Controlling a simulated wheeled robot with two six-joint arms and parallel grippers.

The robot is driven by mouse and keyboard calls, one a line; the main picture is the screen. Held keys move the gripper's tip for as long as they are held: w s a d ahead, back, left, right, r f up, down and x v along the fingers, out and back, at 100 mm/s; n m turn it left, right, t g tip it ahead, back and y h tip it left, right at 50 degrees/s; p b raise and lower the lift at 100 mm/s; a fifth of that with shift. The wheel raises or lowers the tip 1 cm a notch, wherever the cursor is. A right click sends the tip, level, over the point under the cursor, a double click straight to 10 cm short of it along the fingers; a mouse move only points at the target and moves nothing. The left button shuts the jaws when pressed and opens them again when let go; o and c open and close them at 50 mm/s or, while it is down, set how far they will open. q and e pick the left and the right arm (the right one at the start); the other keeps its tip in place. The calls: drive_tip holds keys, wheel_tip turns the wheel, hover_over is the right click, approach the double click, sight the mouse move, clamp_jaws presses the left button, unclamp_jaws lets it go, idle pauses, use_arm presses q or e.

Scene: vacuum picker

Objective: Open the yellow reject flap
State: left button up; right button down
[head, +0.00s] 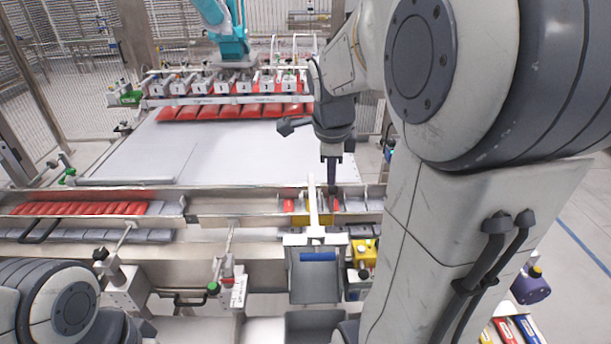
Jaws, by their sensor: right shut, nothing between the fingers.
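A yellow strip, which looks like the reject flap (298,220), lies at the conveyor's near edge, just above a grey chute (316,277) with a blue bar. A pale upright bar partly covers it, and I cannot tell whether it is open. My right gripper (332,184) points down over the conveyor, a little beyond and to the right of the yellow strip. It is shut and empty. Whether it touches anything below is unclear. My left arm shows at the lower left, but its gripper is not in view.
A row of red packs (80,208) lies on the conveyor at the left. A picker head with suction units (220,86) stands over more red packs at the back. A yellow box (364,252) sits right of the chute. My right arm hides much of the right side.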

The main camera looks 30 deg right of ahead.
sight(332, 189)
drive_tip(key=p+x, duration=0.1)
drive_tip(key=x, duration=0.2)
drive_tip(key=w+d+p+x, duration=0.1)
drive_tip(key=x, duration=0.3)
drive_tip(key=p+x, duration=0.1)
drive_tip(key=x, duration=0.2)
drive_tip(key=shift+w+d+r, duration=0.1)
drive_tip(key=shift+w+d, duration=0.2)
drive_tip(key=shift+w+d+f+p, duration=0.25)
drive_tip(key=shift+w+d+p, duration=0.1)
drive_tip(key=shift+w+d, duration=0.2)
drive_tip(key=shift+w, duration=0.1)
